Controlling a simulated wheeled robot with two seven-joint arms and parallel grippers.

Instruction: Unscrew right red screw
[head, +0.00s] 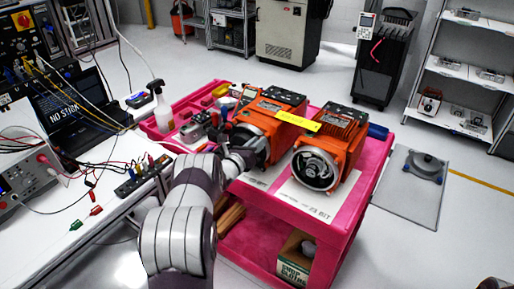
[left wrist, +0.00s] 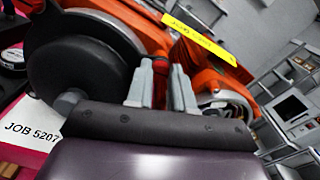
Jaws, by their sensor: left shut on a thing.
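My left gripper (head: 243,151) reaches in from the left, against the front of the left orange motor (head: 283,99) on the pink cart. In the left wrist view its two grey fingers (left wrist: 162,88) are closed around a slim red piece (left wrist: 160,66), which looks like the red screw. This sits just right of the motor's large dark round cover (left wrist: 85,62). In the head view the gripper and arm hide the screw. A second orange motor (head: 342,127) stands to the right with its round front open. My right gripper is in neither view.
A yellow strip (head: 298,122) lies across the motors. The pink cart (head: 345,230) also carries a spray bottle (head: 161,107) and small parts at left. A workbench with a laptop (head: 78,115) and cables is at the left.

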